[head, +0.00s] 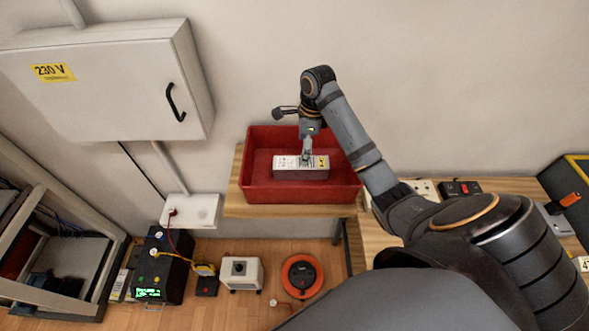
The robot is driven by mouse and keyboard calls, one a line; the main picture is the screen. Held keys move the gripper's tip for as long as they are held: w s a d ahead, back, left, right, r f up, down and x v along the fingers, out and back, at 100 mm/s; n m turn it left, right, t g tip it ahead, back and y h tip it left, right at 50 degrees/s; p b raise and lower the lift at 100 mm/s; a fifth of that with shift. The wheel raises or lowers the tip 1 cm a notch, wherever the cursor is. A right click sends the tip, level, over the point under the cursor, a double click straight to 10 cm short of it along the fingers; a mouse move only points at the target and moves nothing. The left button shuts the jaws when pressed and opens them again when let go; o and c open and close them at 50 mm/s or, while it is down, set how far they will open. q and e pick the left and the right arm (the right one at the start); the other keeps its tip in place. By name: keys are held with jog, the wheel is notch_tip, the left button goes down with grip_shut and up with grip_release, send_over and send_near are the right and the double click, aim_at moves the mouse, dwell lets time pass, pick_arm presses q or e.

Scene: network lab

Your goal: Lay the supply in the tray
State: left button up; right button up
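The supply (288,172), a grey box with a white label and a yellow sticker, is inside the outline of the red tray (256,188). It lies level, its long side running left to right. I cannot tell whether it touches the tray floor. My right gripper (307,156) reaches down from above, its narrow fingers at the middle of the supply and seemingly shut on it. The far side of the grip is hidden. My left gripper is not in view.
The tray stands on a wooden table (233,205) against the wall. A 230 V cabinet (110,85) hangs at upper left. A black unit with a green display (160,270), a white box (241,272) and an orange cable reel (302,276) stand on the floor.

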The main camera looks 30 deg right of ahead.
aim_at(301, 168)
notch_tip(301, 168, down, 4)
jog(key=b, duration=0.2)
jog(key=shift+w+a+b, duration=0.1)
jog(key=shift+w+b, duration=0.05)
jog(key=shift+b, duration=0.25)
jog(key=shift+f+b, duration=0.4)
jog(key=shift+b, duration=0.1)
jog(key=shift+f+b, duration=0.8)
jog(key=shift+b, duration=0.05)
jog(key=shift+w+f+p, duration=0.1)
jog(key=shift+f+p, duration=0.2)
jog(key=shift+p, duration=0.05)
jog(key=shift+w+f, duration=0.25)
jog(key=shift+f, duration=1)
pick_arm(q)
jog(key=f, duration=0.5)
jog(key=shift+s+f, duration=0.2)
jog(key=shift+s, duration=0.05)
pick_arm(e)
grip_shut()
